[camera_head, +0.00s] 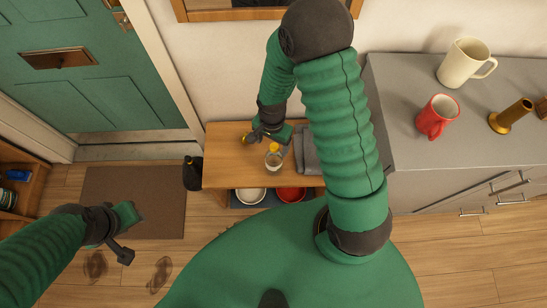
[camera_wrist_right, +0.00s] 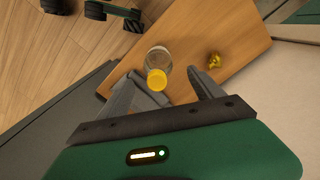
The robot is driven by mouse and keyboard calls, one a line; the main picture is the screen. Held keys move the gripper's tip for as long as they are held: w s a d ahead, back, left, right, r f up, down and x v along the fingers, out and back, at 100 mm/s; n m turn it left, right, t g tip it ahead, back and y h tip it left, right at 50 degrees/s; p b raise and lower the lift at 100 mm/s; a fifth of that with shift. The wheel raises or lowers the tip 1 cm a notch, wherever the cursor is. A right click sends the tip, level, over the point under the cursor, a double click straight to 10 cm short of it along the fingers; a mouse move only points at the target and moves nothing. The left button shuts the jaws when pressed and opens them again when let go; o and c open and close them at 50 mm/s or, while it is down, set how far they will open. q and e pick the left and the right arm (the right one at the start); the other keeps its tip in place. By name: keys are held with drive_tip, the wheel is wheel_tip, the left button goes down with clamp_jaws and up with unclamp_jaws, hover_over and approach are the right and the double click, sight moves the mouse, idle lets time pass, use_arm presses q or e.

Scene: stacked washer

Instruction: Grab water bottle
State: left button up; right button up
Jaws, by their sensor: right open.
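The water bottle (camera_head: 273,160) is clear with a yellow cap and stands upright on the small wooden table. It also shows in the right wrist view (camera_wrist_right: 157,62), seen from above. My right gripper (camera_head: 268,135) is over the table just behind the bottle. In the wrist view its fingers (camera_wrist_right: 167,82) are apart and empty. The bottle's cap lies between the fingertips in that picture, closer to the left finger; I cannot tell whether they touch. My left gripper (camera_head: 123,235) hangs over the floor at the left, away from the table; its jaw opening is unclear.
The wooden table (camera_head: 222,165) carries a small yellow item (camera_wrist_right: 214,61) and a folded grey cloth (camera_head: 307,150). A white bowl (camera_head: 250,195) and a red bowl (camera_head: 290,194) sit below. A dark bottle (camera_head: 192,174) stands left of the table. A grey cabinet (camera_head: 395,120) bounds the right.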

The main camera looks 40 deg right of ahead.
sight(274, 157)
drive_tip(key=shift+w+d+f, duration=0.15)
drive_tip(key=shift+f, duration=0.35)
drive_tip(key=f, duration=0.2)
drive_tip(key=s+f+b, duration=0.1)
drive_tip(key=f, duration=0.1)
drive_tip(key=shift+f, duration=0.4)
drive_tip(key=shift+w+d+f, duration=0.1)
drive_tip(key=shift+w+f, duration=0.1)
drive_tip(key=shift+w, duration=0.05)
drive_tip(key=shift+s+r, duration=0.1)
drive_tip(key=shift+s, duration=0.05)
drive_tip(key=c, duration=0.5)
clamp_jaws()
